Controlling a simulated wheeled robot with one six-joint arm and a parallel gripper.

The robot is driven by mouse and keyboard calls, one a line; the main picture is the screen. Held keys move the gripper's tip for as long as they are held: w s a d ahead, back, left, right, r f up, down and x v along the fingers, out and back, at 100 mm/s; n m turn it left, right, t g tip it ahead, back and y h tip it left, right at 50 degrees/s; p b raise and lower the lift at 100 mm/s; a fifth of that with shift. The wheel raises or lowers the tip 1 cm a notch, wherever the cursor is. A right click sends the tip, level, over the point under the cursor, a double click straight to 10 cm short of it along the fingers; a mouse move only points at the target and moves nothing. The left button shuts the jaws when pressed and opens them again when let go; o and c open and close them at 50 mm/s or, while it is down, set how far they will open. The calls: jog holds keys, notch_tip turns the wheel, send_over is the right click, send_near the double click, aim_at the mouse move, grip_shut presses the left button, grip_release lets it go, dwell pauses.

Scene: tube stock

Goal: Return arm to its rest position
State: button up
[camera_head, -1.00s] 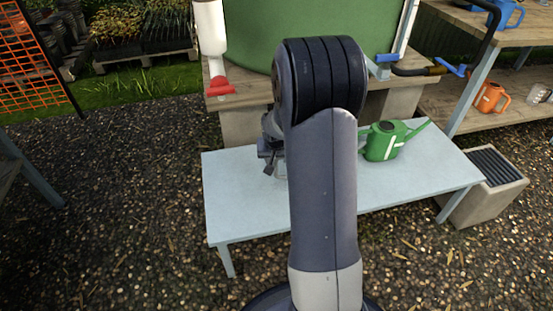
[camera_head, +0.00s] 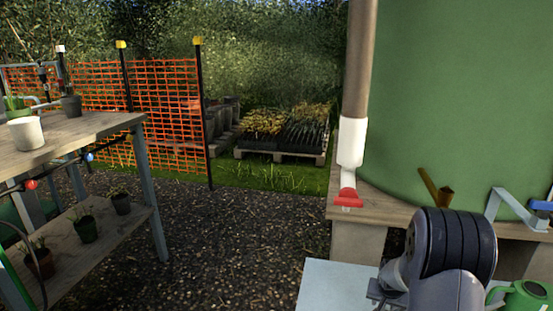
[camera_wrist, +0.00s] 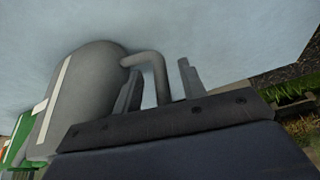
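My arm shows at the lower right of the head view, with part of my gripper (camera_head: 376,295) at its left edge, over the pale table (camera_head: 325,285). In the wrist view my gripper (camera_wrist: 160,88) has its two fingers apart. A grey can (camera_wrist: 85,85) with a white stripe stands on the pale table, close to the left finger. Its curved handle (camera_wrist: 150,60) shows between the fingers, with gaps on both sides; I cannot tell whether anything touches. The grey can is hidden in the head view.
A green watering can (camera_head: 525,294) is at the lower right. A large green tank (camera_head: 450,100) stands on a wooden stand behind the table, beside a pipe with a red valve (camera_head: 347,198). A potting bench (camera_head: 100,128) is at left. Gravel between is clear; orange netting (camera_head: 165,110) lies beyond.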

jog(key=shift+r+p, duration=0.55)
jog(key=shift+p, duration=0.1)
